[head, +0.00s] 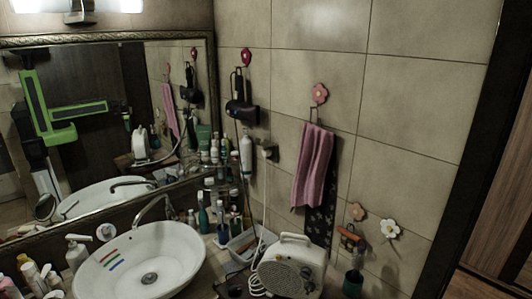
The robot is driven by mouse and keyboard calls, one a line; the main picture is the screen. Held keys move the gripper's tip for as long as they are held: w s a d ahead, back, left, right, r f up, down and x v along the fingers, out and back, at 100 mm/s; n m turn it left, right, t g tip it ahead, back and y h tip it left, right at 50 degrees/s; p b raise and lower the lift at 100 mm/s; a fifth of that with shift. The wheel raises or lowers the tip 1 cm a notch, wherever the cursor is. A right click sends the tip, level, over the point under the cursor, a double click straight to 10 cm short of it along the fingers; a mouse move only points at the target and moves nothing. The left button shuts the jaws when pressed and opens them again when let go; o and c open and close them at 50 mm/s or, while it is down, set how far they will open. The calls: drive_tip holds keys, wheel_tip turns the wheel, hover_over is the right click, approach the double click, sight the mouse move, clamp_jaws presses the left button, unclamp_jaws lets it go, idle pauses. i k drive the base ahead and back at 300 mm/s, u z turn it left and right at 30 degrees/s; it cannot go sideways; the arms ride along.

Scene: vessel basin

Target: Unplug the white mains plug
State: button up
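The white mains plug (268,152) is small in the picture and sits at the tiled wall, right of the white bottle and left of the pink towel. A pale cord (264,195) hangs from it down toward the white heater (292,265) on the counter. The socket behind the plug is too small and dark to make out clearly. I cannot see my gripper directly in this view.
A black hair dryer (241,110) hangs on the wall above and left. A pink towel (312,165) hangs close on the right. A white basin (140,262), several bottles and a grey tray (250,243) crowd the counter. A mirror (110,115) covers the left wall.

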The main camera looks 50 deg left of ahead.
sight(267, 152)
drive_tip(key=u, duration=0.3)
drive_tip(key=k, duration=0.15)
drive_tip(key=u, duration=3)
drive_tip(key=i, duration=1)
drive_tip(key=u, duration=0.25)
drive_tip(key=k, duration=0.8)
drive_tip(key=z, duration=0.2)
drive_tip(key=i, duration=0.8)
drive_tip(key=u, duration=0.05)
